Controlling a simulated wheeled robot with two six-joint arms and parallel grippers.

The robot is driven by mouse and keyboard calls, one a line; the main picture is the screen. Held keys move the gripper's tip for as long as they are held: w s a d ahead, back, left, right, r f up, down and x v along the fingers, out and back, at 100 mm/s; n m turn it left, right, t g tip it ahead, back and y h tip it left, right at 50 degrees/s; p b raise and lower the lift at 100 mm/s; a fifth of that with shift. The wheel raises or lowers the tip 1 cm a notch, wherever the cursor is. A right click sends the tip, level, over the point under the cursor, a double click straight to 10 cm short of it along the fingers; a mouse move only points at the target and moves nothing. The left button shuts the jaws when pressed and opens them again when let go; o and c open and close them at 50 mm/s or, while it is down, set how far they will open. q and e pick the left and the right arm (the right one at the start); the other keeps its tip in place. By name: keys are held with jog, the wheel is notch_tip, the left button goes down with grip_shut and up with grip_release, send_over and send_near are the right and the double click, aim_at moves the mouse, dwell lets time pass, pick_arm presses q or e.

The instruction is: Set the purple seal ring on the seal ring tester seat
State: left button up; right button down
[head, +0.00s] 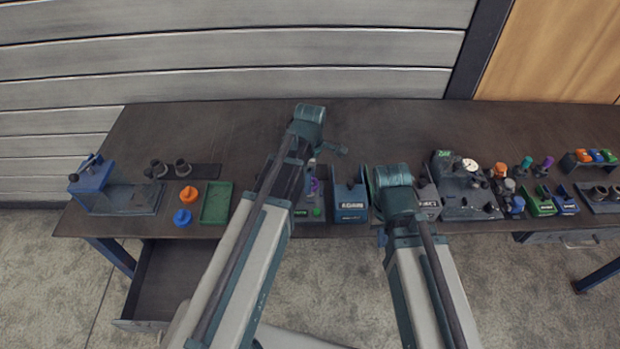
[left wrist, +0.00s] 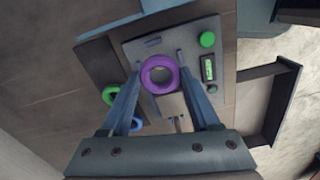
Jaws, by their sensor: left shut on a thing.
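The purple seal ring (left wrist: 160,60) is between the fingertips of my left gripper (left wrist: 160,76), which is shut on it. In the left wrist view the ring appears over a grey plate with a green button (left wrist: 207,39) and a small green-lit display (left wrist: 208,68), which looks like the seal ring tester (left wrist: 226,95). I cannot tell whether the ring touches it. The ring covers what lies under it, so no seat shows. In the head view a bit of purple (head: 314,186) shows beside my left arm, near the tester's green button (head: 317,211). My right gripper is hidden behind its arm.
A green ring (left wrist: 109,95) and a blue ring (left wrist: 137,125) lie left of the fingers, partly hidden. A blue box (head: 351,204) stands right of the tester. A green tray (head: 216,203) is to the left. The table's back strip is mostly clear.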

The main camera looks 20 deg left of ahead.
pick_arm(q)
jog(key=shift+f, duration=0.1)
jog(key=shift+f+b, duration=1.1)
jog(key=shift+b, duration=0.1)
jog(key=shift+f+b, duration=0.5)
jog(key=shift+f, duration=0.05)
dwell(0.3)
jog(key=o, duration=1.4)
jog(key=shift+o, duration=0.2)
jog(key=shift+r, duration=0.15)
notch_tip(320, 180, up, 7)
jog(key=p, duration=0.7)
